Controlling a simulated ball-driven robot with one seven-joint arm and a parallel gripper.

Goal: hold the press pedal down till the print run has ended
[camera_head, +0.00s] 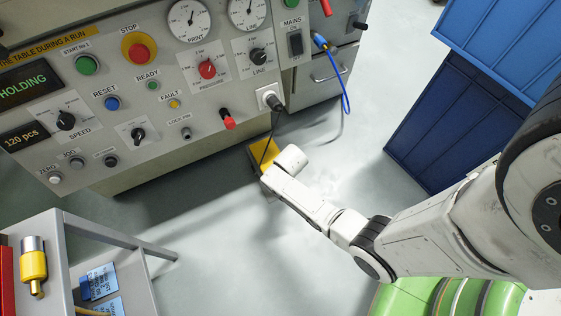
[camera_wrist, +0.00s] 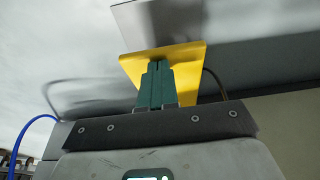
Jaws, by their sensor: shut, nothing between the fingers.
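The yellow press pedal (camera_head: 261,151) is on the floor at the foot of the press, partly covered by my arm in the head view. It shows as a yellow plate in the wrist view (camera_wrist: 189,64). My gripper (camera_wrist: 157,66) has its two green fingers shut together, with nothing between them. Their tips overlap the yellow plate; whether they press on it I cannot tell. In the head view my wrist hides the fingers. The press display (camera_head: 28,88) reads "HOLDING" and the counter (camera_head: 24,137) reads "120 pcs".
The press panel (camera_head: 190,125) carries several knobs and buttons. A black cable runs from its socket (camera_head: 270,97) towards the pedal. Blue crates (camera_head: 440,130) stand at the right. A grey cart (camera_head: 62,240) stands at the lower left. The floor (camera_head: 200,225) between is clear.

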